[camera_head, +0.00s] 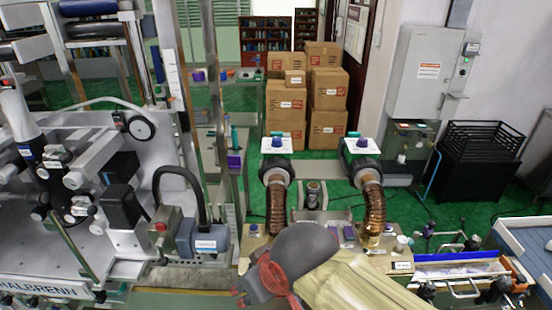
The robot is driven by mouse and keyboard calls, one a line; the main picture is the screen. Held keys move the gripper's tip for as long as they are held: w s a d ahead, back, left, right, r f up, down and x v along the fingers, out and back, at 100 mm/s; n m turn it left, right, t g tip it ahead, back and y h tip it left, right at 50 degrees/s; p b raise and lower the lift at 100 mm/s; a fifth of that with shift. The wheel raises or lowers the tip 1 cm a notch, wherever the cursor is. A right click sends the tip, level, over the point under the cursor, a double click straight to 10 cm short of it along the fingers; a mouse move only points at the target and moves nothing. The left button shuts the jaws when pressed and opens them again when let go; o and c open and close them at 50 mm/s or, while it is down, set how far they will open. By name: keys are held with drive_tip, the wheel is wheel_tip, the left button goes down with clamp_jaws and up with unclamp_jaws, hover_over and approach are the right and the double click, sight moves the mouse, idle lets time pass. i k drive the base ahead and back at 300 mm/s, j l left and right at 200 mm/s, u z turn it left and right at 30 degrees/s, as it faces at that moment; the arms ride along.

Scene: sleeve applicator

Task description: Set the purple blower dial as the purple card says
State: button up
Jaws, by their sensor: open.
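Two blower units with ribbed copper hoses stand beyond my arm. The right one has a white plate with a similar blue-purple dial (362,142).
A grey machine with rollers (80,170) fills the left, with metal posts beside it. Stacked cardboard boxes (326,90) stand behind the blowers. A black crate (478,148) and tool trays (460,268) are at right.

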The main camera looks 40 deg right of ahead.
sight(362, 143)
drive_tip(key=z, duration=1.6)
